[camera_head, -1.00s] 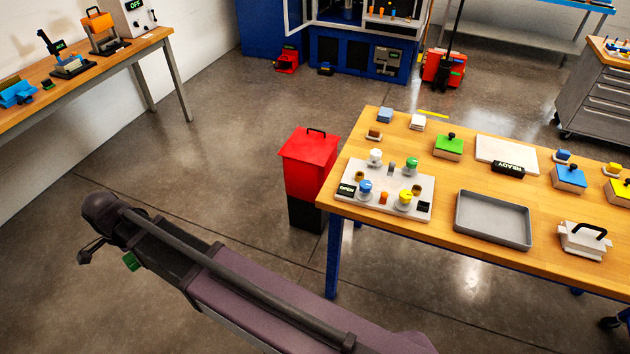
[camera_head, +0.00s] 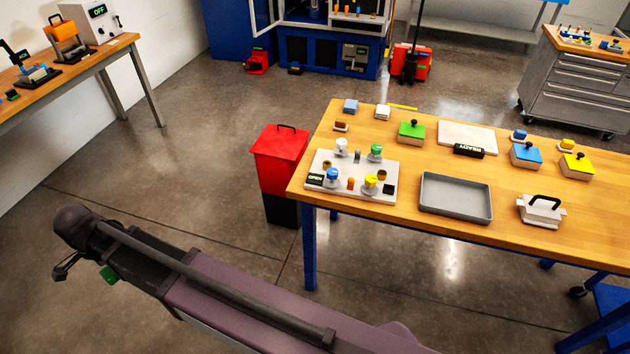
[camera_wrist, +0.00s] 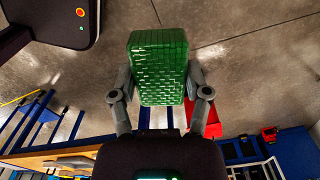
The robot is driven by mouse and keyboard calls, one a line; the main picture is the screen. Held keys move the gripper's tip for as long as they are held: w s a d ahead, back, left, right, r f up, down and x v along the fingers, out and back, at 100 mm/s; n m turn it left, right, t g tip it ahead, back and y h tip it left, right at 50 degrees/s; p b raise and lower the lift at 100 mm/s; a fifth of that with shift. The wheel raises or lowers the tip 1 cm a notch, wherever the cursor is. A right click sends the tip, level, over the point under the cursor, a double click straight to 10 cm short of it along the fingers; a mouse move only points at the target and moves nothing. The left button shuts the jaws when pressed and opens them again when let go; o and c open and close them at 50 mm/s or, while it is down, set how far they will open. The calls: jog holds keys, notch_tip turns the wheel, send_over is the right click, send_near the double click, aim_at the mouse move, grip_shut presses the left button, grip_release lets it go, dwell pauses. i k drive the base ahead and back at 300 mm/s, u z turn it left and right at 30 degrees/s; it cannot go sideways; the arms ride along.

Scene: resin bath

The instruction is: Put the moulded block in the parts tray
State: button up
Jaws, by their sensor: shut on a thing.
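In the wrist view my gripper (camera_wrist: 160,84) is shut on the moulded block (camera_wrist: 158,60), a green block with a grid-like surface, one finger against each side. In the head view a small green part of the block (camera_head: 108,275) shows beside my arm at the lower left; the rest is hidden. My gripper (camera_head: 66,270) is over open floor there, well left of the workbench. The parts tray (camera_head: 455,213) appears to be the grey, shallow, empty tray on the workbench.
The wooden workbench (camera_head: 410,228) also holds a white control panel (camera_head: 352,194), a white handled block (camera_head: 541,212) and coloured lidded boxes. A red bin (camera_head: 281,160) stands at its left end. Another bench (camera_head: 80,69) is at the upper left.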

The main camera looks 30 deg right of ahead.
aim_at(454, 200)
jog(key=k, duration=1.3)
jog(key=z, duration=2.2)
jog(key=i, duration=0.6)
jog(key=u, duration=0.15)
